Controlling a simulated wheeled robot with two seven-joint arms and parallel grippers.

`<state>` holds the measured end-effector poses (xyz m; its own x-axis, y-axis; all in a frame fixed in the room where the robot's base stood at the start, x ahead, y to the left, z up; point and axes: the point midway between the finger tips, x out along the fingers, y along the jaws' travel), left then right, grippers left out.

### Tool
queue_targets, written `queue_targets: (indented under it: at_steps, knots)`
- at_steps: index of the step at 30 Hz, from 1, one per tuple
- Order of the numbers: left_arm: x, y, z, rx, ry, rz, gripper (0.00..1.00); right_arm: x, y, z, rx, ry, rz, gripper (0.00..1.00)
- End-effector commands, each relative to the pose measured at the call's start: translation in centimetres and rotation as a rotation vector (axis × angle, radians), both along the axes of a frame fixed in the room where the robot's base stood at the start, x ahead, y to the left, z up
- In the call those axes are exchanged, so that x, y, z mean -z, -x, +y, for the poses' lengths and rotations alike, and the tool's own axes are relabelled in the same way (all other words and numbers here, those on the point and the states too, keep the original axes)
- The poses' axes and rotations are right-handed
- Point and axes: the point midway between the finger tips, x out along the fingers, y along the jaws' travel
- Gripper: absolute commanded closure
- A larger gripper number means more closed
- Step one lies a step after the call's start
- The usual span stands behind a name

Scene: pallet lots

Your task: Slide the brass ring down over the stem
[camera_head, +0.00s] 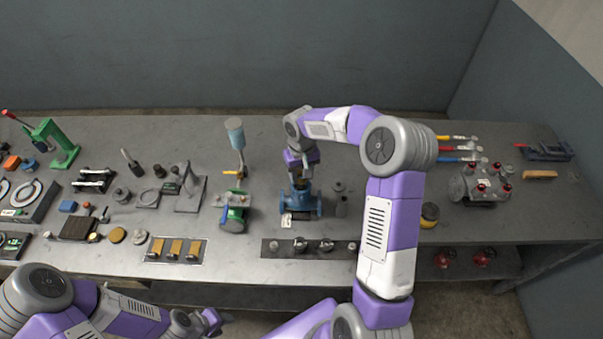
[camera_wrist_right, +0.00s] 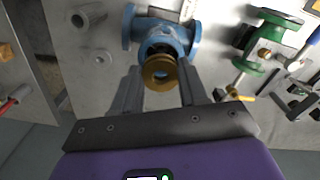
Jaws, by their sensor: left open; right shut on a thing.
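The brass ring (camera_wrist_right: 160,72) is between the fingers of my right gripper (camera_wrist_right: 161,88), which is shut on it. The blue valve body (camera_head: 315,207) stands on the bench directly below the right gripper (camera_head: 300,180); it also shows in the right wrist view (camera_wrist_right: 128,27). In that view the ring overlaps the valve's open top. I cannot tell whether the stem is inside the ring's hole, or whether the ring touches the valve. In the head view the ring is mostly hidden by the gripper. My left gripper (camera_head: 212,321) is open and empty, low in front of the bench.
A green valve (camera_head: 234,217) with a yellow handle stands left of the blue valve. A dark strip with several metal parts (camera_head: 310,247) lies in front. Small grey cylinders (camera_head: 341,206) stand close on the right. The bench's back right is partly clear.

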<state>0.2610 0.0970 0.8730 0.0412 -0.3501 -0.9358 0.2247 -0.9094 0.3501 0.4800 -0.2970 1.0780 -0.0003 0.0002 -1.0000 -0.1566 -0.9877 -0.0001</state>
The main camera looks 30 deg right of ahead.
Motion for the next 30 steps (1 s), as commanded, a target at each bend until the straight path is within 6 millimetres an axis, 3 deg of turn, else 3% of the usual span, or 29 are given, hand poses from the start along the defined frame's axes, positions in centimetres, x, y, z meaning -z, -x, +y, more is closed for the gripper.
queue_targets:
  at_steps: [30]
  knots:
    - [1.8, 0.0, 0.0, 0.000, 0.000, 0.000, 0.57, 2.1, 0.0, 0.1, 0.000, 0.000, 0.000, 0.89]
